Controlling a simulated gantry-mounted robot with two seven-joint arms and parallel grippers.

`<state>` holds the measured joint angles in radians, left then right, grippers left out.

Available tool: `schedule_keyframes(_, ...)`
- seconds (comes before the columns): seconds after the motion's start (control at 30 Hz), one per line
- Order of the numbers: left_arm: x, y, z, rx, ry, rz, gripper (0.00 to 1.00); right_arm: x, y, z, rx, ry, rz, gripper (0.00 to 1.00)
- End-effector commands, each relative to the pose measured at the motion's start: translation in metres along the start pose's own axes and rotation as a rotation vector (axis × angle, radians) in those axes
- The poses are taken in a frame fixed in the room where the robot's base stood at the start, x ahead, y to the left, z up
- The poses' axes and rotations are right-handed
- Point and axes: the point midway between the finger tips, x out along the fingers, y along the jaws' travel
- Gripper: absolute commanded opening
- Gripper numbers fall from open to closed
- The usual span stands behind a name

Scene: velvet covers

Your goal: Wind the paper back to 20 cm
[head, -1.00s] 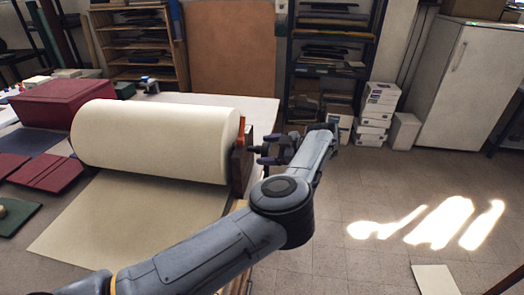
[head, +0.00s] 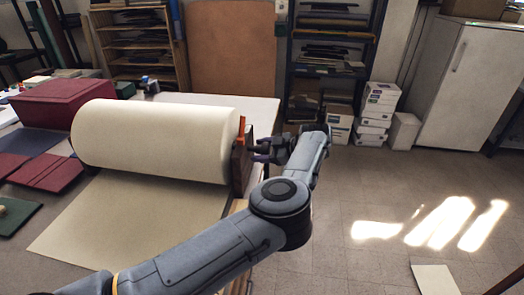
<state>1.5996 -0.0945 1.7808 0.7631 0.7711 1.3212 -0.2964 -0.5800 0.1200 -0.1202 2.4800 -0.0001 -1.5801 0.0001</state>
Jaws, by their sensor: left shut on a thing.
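A large cream paper roll (head: 150,140) lies across its stand on the table. A flat sheet of paper (head: 125,225) runs from under it toward the front left. A dark end bracket (head: 240,168) with an orange upright piece (head: 242,131) stands at the roll's right end. My left gripper (head: 256,151) is just right of this bracket, shut on what looks like the roll's crank handle; the handle is small, dark and mostly hidden by the fingers. No length marks can be read on the paper. My right gripper is out of view.
A dark red box (head: 62,103) and dark red covers (head: 45,172) lie left of the roll, with a green board (head: 15,215) nearer. White boxes (head: 377,110) and a white fridge (head: 465,80) stand behind. The floor at right is mostly open.

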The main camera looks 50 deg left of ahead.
Motion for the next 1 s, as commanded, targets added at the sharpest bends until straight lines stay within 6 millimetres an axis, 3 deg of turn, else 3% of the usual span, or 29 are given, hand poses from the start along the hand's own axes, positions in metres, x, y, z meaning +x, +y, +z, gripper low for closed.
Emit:
schedule_keyframes(0.03, -0.0003, 0.0002, -0.0001, 0.0, -0.001, 0.001, 0.15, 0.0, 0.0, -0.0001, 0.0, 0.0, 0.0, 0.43)
schedule_keyframes(0.1, -0.0003, 0.0003, -0.0001, 0.0, -0.001, 0.001, 0.06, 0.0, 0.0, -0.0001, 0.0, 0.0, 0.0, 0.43)
schedule_keyframes(0.47, -0.0012, 0.0006, -0.0009, -0.061, 0.007, 0.031, 0.06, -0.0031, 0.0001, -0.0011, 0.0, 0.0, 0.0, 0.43)
schedule_keyframes(1.0, -0.0006, 0.0013, 0.0002, -0.404, 0.041, 0.188, 0.05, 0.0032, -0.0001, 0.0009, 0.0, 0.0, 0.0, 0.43)
